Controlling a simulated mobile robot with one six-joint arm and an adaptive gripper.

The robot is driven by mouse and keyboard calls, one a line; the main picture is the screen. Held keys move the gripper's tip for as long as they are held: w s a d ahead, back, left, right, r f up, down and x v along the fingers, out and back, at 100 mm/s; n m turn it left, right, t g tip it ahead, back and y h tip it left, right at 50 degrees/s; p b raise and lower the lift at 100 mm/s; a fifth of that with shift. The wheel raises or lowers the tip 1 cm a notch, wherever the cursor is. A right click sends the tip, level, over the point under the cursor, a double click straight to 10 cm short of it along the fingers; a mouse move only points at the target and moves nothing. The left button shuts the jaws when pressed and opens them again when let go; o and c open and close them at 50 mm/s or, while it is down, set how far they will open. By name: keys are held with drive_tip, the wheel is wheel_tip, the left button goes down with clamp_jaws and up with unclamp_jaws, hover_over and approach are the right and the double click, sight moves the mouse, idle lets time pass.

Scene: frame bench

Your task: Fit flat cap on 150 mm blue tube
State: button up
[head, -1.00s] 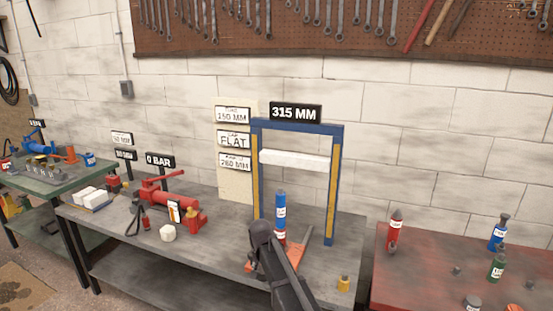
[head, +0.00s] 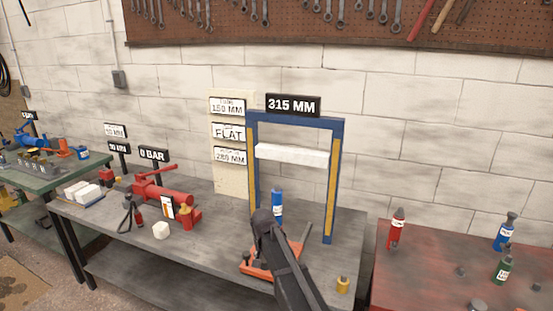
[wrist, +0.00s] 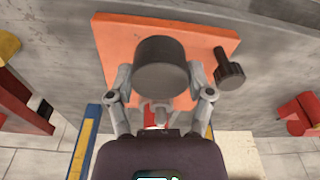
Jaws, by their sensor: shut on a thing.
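In the wrist view, my gripper (wrist: 160,88) is shut on a dark grey, flat-topped cylinder (wrist: 162,62), above the orange base (wrist: 115,42). I cannot tell for sure that this piece is the flat cap. A small red and white patch shows between the fingers near the palm. Whether the held piece touches the tube is not visible.
Signs on the board (head: 232,185) read 150 MM, FLAT and 280 MM; one on the frame reads 315 MM. A yellow piece (head: 343,285) sits right. Several bottles stand on the red table (head: 430,275).

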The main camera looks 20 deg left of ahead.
drive_tip(key=shift+a+r, duration=0.15)
drive_tip(key=shift+r, duration=0.05)
